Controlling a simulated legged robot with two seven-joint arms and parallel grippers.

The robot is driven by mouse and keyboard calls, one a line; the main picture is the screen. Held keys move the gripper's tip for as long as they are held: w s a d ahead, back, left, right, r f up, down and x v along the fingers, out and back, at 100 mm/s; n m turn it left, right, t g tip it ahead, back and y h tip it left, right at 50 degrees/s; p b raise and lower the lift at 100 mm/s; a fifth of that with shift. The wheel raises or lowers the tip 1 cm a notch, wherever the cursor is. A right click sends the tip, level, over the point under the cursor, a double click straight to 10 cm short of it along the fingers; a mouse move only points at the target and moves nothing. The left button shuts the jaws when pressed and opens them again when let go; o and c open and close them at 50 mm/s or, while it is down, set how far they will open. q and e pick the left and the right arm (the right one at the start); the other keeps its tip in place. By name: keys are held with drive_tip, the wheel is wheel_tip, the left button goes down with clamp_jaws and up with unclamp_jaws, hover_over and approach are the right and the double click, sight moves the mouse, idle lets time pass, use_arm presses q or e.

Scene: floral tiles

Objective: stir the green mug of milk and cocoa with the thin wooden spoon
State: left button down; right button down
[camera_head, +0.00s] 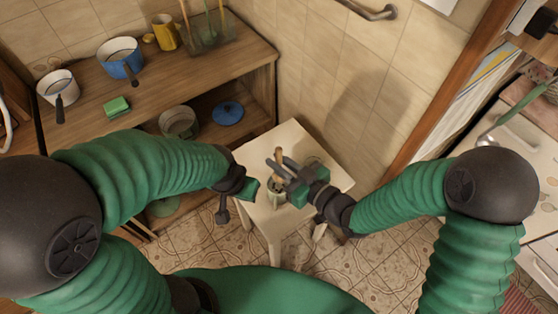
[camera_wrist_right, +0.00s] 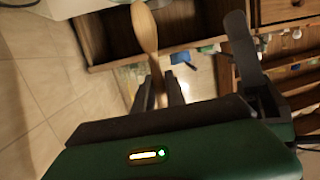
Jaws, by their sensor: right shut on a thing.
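The pale green mug (camera_head: 275,201) stands on a small cream table in the head view, partly hidden by my right gripper. My right gripper (camera_head: 279,171) is shut on the thin wooden spoon (camera_head: 279,156), just above the mug. In the right wrist view, the spoon (camera_wrist_right: 145,28) shows its broad end at the top, with its narrower part running down between the fingers (camera_wrist_right: 160,95). I cannot tell whether the spoon's lower end is inside the mug. The milk and cocoa are hidden. My left gripper (camera_head: 240,196) is at the table's left edge; its fingers are unclear.
The cream table (camera_head: 325,178) has some bare top right of the mug. A wooden shelf unit (camera_head: 190,85) at the back left holds a blue pot (camera_head: 119,56), a white pot (camera_head: 57,86), a yellow mug (camera_head: 164,30) and a green sponge (camera_head: 117,106). A tiled wall stands behind.

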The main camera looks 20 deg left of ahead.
drive_tip(key=shift+f+b, duration=3.3)
drive_tip(key=shift+f, duration=0.6)
drive_tip(key=shift+r, duration=0.1)
